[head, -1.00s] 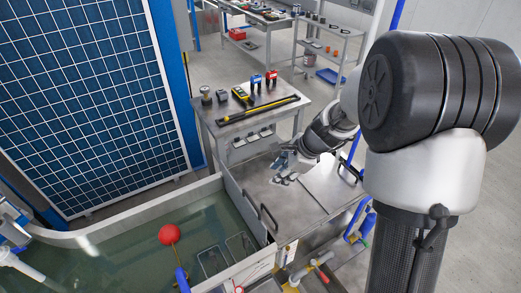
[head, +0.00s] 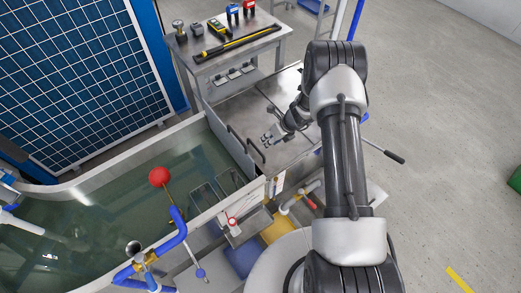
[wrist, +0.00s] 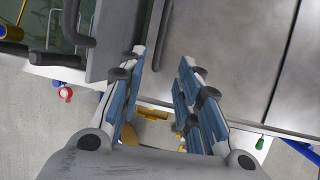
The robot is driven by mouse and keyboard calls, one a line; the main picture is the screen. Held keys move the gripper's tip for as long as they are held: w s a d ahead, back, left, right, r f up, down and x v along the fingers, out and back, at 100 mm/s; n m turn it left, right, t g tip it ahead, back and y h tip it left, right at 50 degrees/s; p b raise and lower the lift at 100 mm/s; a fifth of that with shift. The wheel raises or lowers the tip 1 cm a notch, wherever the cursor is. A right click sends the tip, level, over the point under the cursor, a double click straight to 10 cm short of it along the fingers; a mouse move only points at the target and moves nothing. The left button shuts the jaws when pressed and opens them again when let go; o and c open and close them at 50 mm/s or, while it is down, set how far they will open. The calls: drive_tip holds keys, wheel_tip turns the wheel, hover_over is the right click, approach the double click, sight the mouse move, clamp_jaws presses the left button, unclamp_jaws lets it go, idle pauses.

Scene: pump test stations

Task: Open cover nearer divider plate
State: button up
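The steel cover nearer the divider plate (head: 277,157) lies flat beside the tank, with a black bar handle (head: 257,149) near its left edge. It fills the middle of the wrist view (wrist: 215,35). The divider plate (head: 222,130) stands upright between cover and tank; its grey face and a dark handle (wrist: 74,22) show at the wrist view's upper left. My gripper (head: 268,138) is over the cover, close to the handle. In the wrist view my gripper (wrist: 163,62) has its blue-padded fingers apart with nothing clearly between them.
A second steel cover (head: 286,90) adjoins on the far side. The water tank (head: 110,225) with a red ball float (head: 159,177) lies left. A tool bench (head: 232,57) stands behind. Pipes and valves run below the front edge. Open floor (head: 440,130) is to the right.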

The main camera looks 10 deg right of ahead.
drive_tip(key=b+x, duration=0.2)
drive_tip(key=x, duration=0.8)
drive_tip(key=shift+w+a+f, duration=0.1)
drive_tip(key=shift+f, duration=0.25)
drive_tip(key=shift+c, duration=0.5)
clamp_jaws()
